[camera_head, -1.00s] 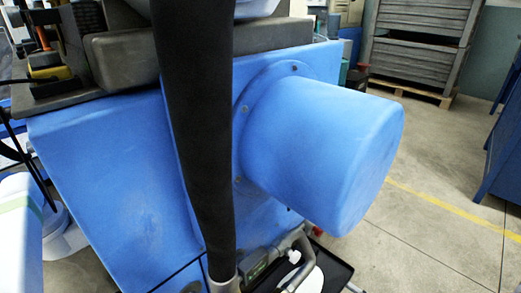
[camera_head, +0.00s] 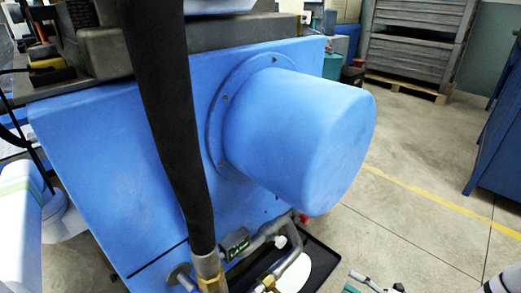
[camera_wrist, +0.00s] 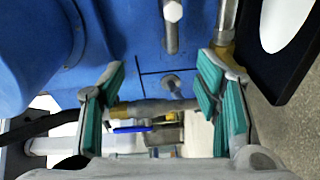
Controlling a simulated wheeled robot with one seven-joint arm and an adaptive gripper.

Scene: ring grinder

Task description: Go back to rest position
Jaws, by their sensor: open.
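My gripper (camera_wrist: 162,95) is open in the wrist view, its teal-padded fingers spread wide with nothing held. Beyond the fingers runs a metal pipe (camera_wrist: 165,107) with brass fittings and a blue handle (camera_wrist: 132,129); I cannot tell how far off they are. In the head view, grey and teal parts at the bottom edge right of centre look like my gripper (camera_head: 375,286), mostly cut off. The blue grinder (camera_head: 110,170) with its round housing (camera_head: 300,135) fills the middle of that view.
A thick black hose (camera_head: 170,110) runs down the machine's front to a pipe joint. A black tray (camera_head: 318,262) with a white round item lies at its foot. Open floor (camera_head: 410,225) is on the right, with a blue cabinet (camera_head: 500,150) and crates (camera_head: 418,40) beyond.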

